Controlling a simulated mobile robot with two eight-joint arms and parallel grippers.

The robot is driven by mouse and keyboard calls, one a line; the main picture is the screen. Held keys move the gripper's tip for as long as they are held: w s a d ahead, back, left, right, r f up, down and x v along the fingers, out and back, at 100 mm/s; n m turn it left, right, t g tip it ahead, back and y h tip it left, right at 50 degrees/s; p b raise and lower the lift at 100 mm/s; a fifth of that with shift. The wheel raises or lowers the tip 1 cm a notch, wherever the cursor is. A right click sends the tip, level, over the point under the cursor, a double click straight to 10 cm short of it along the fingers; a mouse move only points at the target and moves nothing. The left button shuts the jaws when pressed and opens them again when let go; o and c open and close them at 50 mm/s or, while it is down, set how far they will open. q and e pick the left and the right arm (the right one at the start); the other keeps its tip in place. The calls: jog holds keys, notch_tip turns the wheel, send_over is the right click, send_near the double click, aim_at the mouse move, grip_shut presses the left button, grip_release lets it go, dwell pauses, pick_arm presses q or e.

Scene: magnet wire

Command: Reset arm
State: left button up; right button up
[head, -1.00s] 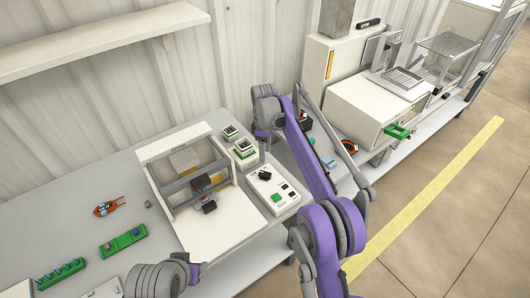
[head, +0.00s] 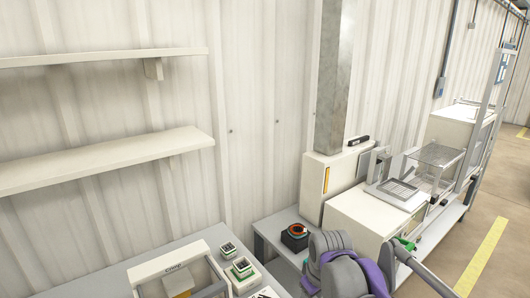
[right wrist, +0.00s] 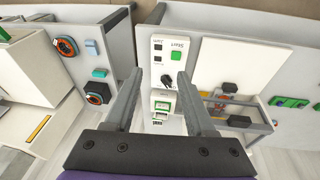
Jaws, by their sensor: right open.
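My right gripper (right wrist: 158,77) is open and empty in the right wrist view, with its two grey fingers apart. Beyond the fingers is a white control box (right wrist: 175,52) with a green button and a dark knob. In the head view, part of my purple and grey right arm shows at the bottom, right of centre; I cannot make out its fingers there. My left gripper is not in view.
The white crimp machine (head: 165,268) stands at lower left, beside small green-and-white boxes (head: 240,268). An orange-and-black round device (head: 295,232) sits on the side bench. White cabinets (head: 370,215) stand at right. Wall shelves (head: 110,160) are empty.

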jog(key=s+d+f+m+t, duration=0.1)
jog(key=s+d+f+m, duration=0.1)
jog(key=s, duration=0.5)
jog(key=s+d+f+m, duration=0.2)
jog(key=s+f, duration=0.1)
jog(key=s, duration=0.4)
jog(key=s+d+f+m+t, duration=0.1)
jog(key=s+d+f+m, duration=0.1)
jog(key=s, duration=0.6)
jog(key=shift+f+m+t, duration=0.3)
jog(key=shift+f+m, duration=0.1)
jog(key=shift+f, duration=0.35)
